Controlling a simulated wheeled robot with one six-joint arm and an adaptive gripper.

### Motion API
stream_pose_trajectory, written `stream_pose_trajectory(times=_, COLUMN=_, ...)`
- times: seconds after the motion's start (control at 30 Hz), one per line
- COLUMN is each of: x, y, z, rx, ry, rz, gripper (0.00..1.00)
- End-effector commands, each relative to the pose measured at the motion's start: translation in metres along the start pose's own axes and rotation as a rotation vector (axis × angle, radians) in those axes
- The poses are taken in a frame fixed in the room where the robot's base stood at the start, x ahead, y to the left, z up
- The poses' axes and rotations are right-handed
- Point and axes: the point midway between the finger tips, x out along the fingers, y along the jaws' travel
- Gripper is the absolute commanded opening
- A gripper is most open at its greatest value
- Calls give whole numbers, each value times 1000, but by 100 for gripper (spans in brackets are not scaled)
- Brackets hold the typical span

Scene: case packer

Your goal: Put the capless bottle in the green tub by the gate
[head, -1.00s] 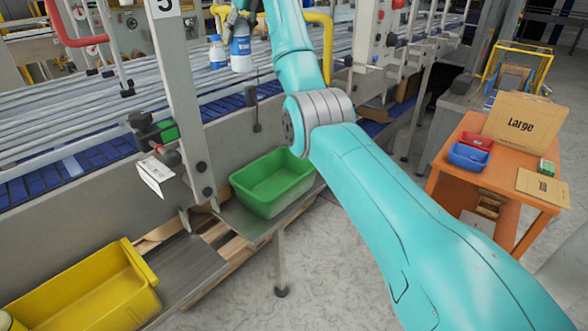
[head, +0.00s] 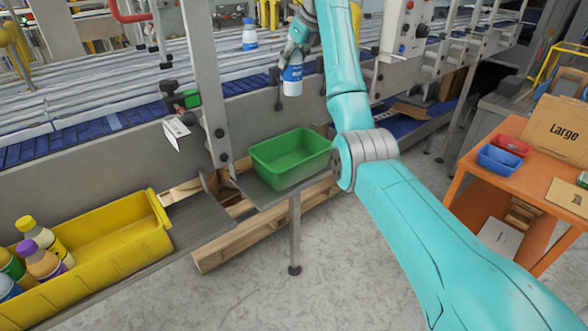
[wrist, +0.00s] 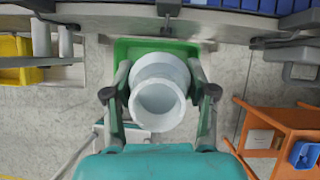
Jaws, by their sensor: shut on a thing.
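My gripper (head: 299,42) is shut on the capless bottle (head: 292,80), white with a blue label, and holds it upright in front of the conveyor's side. In the wrist view the bottle's open white mouth (wrist: 160,104) faces the camera between the two fingers (wrist: 160,92). The green tub (head: 290,158) sits on a metal shelf beside the gate post, below the bottle in the head view. It also shows in the wrist view (wrist: 125,50), behind and below the bottle, which hides much of it. The tub's visible inside looks empty.
A yellow tub (head: 110,262) with several capped bottles stands at the lower left. Another bottle (head: 249,34) with a blue cap stands on the conveyor (head: 110,85). The gate post (head: 205,85) rises left of the green tub. An orange table (head: 480,150) is at the right.

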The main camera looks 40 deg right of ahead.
Motion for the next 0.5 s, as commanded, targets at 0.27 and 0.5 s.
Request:
stream_pose_trajectory(times=0.27, x=66, y=6, z=-38, rx=-53, ry=1, rz=34, gripper=9)
stream_pose_trajectory(times=0.5, x=118, y=14, z=-74, rx=-102, ry=-4, rz=61, gripper=9)
